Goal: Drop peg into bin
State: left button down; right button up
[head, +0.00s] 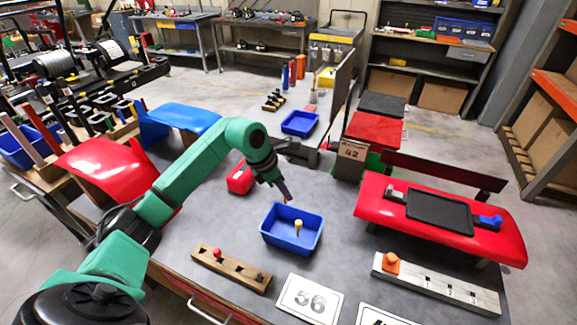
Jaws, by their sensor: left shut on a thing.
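My left gripper (284,192) comes down from the green arm and is above the back edge of the blue bin (267,239). It is shut on a small peg, of which little shows; its colour is hard to tell. The open-topped blue bin stands on the grey table with a yellow peg (298,225) inside it. A wooden peg block (235,272) lies in front and to the left of the bin, with a red-topped peg (217,253) standing in it. My right gripper is not in view.
A red panel (370,205) with a black tray and a block numbered in slots with an orange piece (390,262) are to the right. A card reading 56 (308,299) lies in front. A second blue bin (300,123) and an upright divider stand behind.

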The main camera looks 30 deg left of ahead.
pick_arm(q)
jog(key=f+b, duration=0.3)
jog(key=f, duration=0.2)
jog(key=shift+d+f+b, duration=0.2)
jog(key=shift+f+b, duration=0.05)
jog(key=shift+b, duration=0.15)
jog(key=shift+f, duration=0.4)
jog(key=c, duration=0.8)
grip_release()
jog(key=b+v, duration=0.3)
jog(key=v, duration=1.1)
jog(key=shift+s+a+r, duration=0.1)
jog(key=shift+a+r, duration=0.05)
jog(key=shift+r, duration=0.15)
